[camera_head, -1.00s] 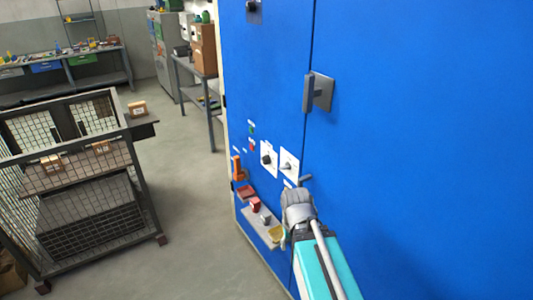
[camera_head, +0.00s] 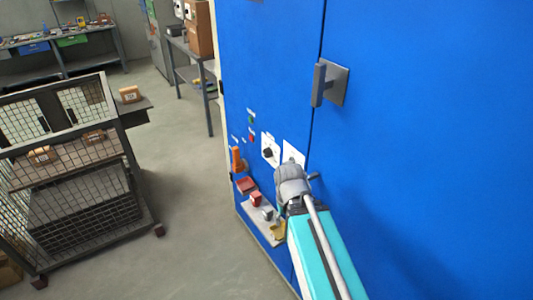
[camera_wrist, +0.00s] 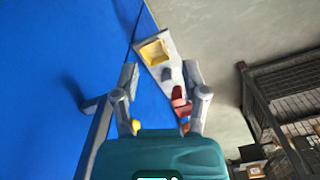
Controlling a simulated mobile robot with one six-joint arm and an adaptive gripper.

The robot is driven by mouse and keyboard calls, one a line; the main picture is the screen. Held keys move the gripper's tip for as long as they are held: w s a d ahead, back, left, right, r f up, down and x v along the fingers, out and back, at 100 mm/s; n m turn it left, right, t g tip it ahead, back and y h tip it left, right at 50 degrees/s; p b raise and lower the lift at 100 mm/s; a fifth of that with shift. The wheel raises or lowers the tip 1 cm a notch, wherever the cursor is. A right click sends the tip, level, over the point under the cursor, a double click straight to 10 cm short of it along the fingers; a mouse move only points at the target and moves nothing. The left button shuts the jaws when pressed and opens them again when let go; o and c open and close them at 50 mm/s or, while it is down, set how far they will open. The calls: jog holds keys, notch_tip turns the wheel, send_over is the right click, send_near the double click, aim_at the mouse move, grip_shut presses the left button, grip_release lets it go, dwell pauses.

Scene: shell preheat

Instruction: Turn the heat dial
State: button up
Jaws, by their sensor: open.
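The blue cabinet front (camera_head: 430,120) carries two white control plates. The left plate has a black knob (camera_head: 268,152). The right plate (camera_head: 293,155) is mostly covered by my gripper, so its control is hidden. I cannot tell which one is the heat dial. My gripper (camera_head: 290,178) is in front of the right plate; contact cannot be told. In the wrist view my gripper (camera_wrist: 160,72) is open, its fingers apart with nothing held between them. Neither plate shows clearly there.
A grey door handle (camera_head: 329,83) and a small lever (camera_head: 314,176) project from the cabinet. A mesh cart (camera_head: 75,190) stands left; the floor between is clear.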

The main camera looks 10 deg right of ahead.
jog(key=o, duration=0.4)
jog(key=shift+w+f, duration=0.1)
jog(key=shift+o, duration=0.5)
jog(key=shift+w+f, duration=0.1)
jog(key=shift+w, duration=0.05)
jog(key=w+a+f+n+t+h+b, duration=0.1)
jog(key=w+f+n+t+h+b, duration=0.15)
jog(key=w+n+h+b, duration=1.05)
jog(key=w+a+r+n+t+h+b, duration=0.3)
jog(key=w+a+n, duration=0.3)
jog(key=w+a, duration=0.7)
jog(key=shift+w+r+n+h+b, duration=0.3)
jog(key=shift+w+r+h+b, duration=0.25)
jog(key=shift+w+r, duration=0.2)
